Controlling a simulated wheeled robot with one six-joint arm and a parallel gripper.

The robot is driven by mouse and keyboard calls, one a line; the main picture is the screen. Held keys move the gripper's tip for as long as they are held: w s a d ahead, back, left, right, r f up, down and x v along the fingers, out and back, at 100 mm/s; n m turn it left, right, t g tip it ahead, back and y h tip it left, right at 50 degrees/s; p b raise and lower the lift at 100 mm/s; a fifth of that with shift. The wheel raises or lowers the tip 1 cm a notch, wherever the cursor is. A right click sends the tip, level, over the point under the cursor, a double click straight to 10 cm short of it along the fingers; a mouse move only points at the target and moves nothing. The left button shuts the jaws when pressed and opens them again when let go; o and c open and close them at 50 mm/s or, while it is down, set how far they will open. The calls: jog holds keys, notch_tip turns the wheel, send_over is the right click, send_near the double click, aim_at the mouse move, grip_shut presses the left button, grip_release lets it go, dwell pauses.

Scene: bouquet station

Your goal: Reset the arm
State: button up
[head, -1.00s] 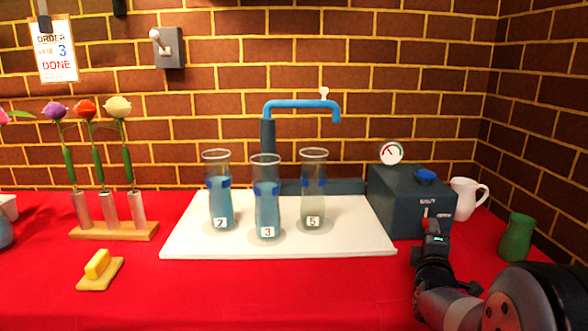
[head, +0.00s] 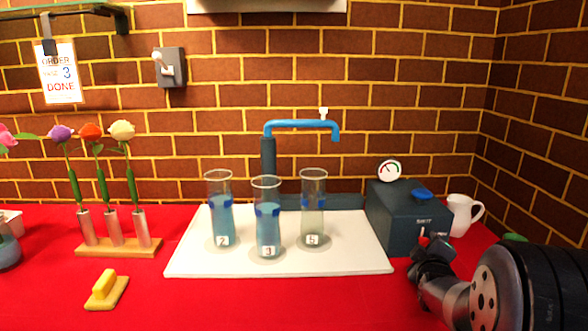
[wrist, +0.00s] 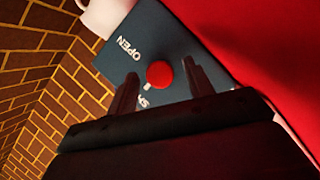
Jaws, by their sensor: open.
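My gripper shows in the wrist view (wrist: 163,85) with its two dark fingers spread apart and nothing between them. Past the fingertips, the dark blue box (wrist: 135,45) shows a red round knob (wrist: 159,74) and the word OPEN. In the head view my arm reaches in from the lower right. My gripper (head: 425,243) is at the front of the same box (head: 395,215), which carries a round gauge (head: 389,171) and a blue cap. I cannot tell whether the fingers touch the box.
Three glass vases (head: 267,215) with blue or pale liquid stand on a white board (head: 180,265) beneath a blue tap (head: 300,124). A flower rack (head: 115,248) and a yellow block (head: 104,288) are at left. A white jug (head: 461,213) stands behind the box.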

jog(key=shift+r+m+g+y+p, duration=0.3)
jog(key=shift+m+p, duration=0.5)
jog(key=shift+p, duration=1.25)
jog(key=p, duration=0.2)
jog(key=shift+m+y+p, duration=0.3)
jog(key=shift+m, duration=0.1)
jog(key=m+p, duration=0.1)
jog(key=p, duration=0.4)
jog(key=m+y+p, duration=0.1)
jog(key=p, duration=0.5)
jog(key=shift+d+r+m+g+y, duration=0.1)
jog(key=shift+d+m+g+y, duration=0.05)
jog(key=shift+m+g+y, duration=0.2)
jog(key=m+y+p, duration=0.1)
jog(key=m+p, duration=0.1)
jog(key=p, duration=0.5)
jog(key=shift+d+y, duration=0.1)
jog(key=shift+y, duration=0.15)
jog(key=shift+f+m+p, duration=0.2)
jog(key=shift+m+p, duration=0.05)
jog(key=shift+p, duration=0.55)
jog(key=shift+s, duration=0.1)
